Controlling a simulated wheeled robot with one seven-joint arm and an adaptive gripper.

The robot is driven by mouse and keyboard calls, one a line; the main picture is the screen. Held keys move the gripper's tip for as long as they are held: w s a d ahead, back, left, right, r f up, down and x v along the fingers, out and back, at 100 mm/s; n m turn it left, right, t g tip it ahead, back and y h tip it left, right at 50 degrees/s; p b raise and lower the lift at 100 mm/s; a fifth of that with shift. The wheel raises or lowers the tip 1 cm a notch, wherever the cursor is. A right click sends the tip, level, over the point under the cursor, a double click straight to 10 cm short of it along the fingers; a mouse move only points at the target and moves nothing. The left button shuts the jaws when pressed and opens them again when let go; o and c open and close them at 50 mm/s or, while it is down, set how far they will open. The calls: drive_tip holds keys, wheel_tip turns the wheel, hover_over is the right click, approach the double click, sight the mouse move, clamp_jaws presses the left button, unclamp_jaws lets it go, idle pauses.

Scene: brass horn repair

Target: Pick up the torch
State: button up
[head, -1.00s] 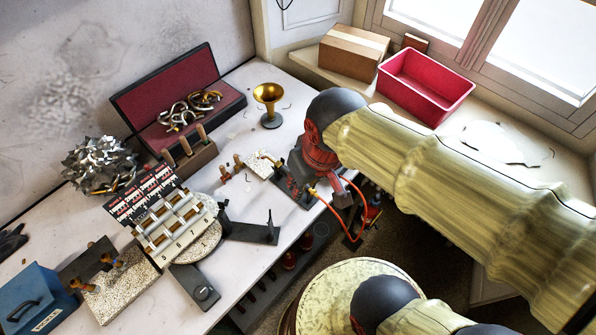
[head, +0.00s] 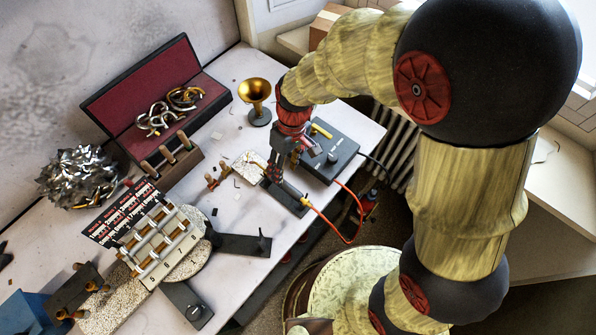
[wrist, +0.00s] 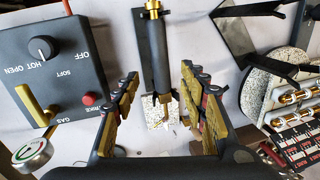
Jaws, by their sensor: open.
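The torch (wrist: 156,45) has a dark cylindrical handle, a brass fitting at its far end and a bent brass tip. In the wrist view it lies lengthwise between the two fingers of my open gripper (wrist: 160,80), with gaps showing on both sides. In the head view my gripper (head: 276,176) points down over the torch's place at the bench's front edge. There the torch's brass end (head: 305,201) joins an orange hose, and my gripper hides most of the rest. I cannot tell the exact height of the fingers relative to the handle.
A dark control box (head: 331,152) with a knob and gas lever stands close beside my gripper; it fills the left of the wrist view (wrist: 48,75). A brass bell (head: 255,95) stands behind. A valve fixture (head: 160,240) and dark bracket (head: 243,245) are to the left.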

drive_tip(key=shift+s+a+n, duration=0.2)
drive_tip(key=shift+n, duration=0.2)
drive_tip(key=shift+w+b+x, duration=0.2)
drive_tip(key=shift+b+x, duration=0.8)
drive_tip(key=shift+x, duration=2.9)
drive_tip(key=shift+d, duration=0.15)
drive_tip(key=shift+c, duration=0.2)
clamp_jaws()
